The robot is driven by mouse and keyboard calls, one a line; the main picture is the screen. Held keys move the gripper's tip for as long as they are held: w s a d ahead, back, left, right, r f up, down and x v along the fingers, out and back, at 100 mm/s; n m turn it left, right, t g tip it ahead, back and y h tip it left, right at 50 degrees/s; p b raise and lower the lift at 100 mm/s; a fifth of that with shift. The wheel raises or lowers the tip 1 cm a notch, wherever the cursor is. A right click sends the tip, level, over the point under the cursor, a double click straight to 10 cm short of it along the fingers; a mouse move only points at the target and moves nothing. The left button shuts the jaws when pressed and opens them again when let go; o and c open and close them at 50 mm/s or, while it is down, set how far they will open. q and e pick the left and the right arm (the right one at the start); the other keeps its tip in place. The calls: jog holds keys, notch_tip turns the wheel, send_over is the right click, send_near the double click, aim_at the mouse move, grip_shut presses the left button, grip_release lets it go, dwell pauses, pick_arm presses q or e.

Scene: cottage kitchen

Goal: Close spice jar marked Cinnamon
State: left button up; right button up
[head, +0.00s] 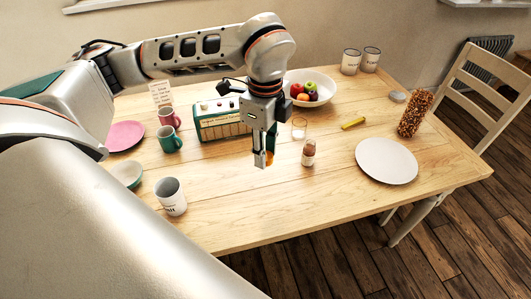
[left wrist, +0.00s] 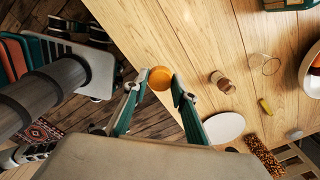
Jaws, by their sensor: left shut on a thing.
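My left gripper (head: 264,160) is shut on an orange round lid (left wrist: 160,78), held between its fingertips above the table. A sliver of the lid also shows beside the fingers in the head view (head: 271,158). A small spice jar (head: 308,153) with brown contents and a pale label stands upright on the table, to the right of the gripper and apart from it. The jar also shows in the left wrist view (left wrist: 222,82). Its label is too small to read. My right gripper is out of view.
A glass (head: 299,129) stands just behind the jar. A white plate (head: 386,161) lies to its right, with a yellow object (head: 353,123) behind. A green radio (head: 221,121) and a fruit bowl (head: 328,88) stand behind my gripper. The front middle of the table is clear.

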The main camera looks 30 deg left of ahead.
pick_arm(q)
jog(key=w+n, duration=0.1)
jog(key=n, duration=0.1)
jog(key=w+d+n, duration=0.1)
jog(key=n, duration=0.1)
jog(key=w+d+r+n, duration=0.1)
jog(key=n, duration=0.1)
jog(key=shift+w+d, duration=0.2)
jog(key=shift+w, duration=0.2)
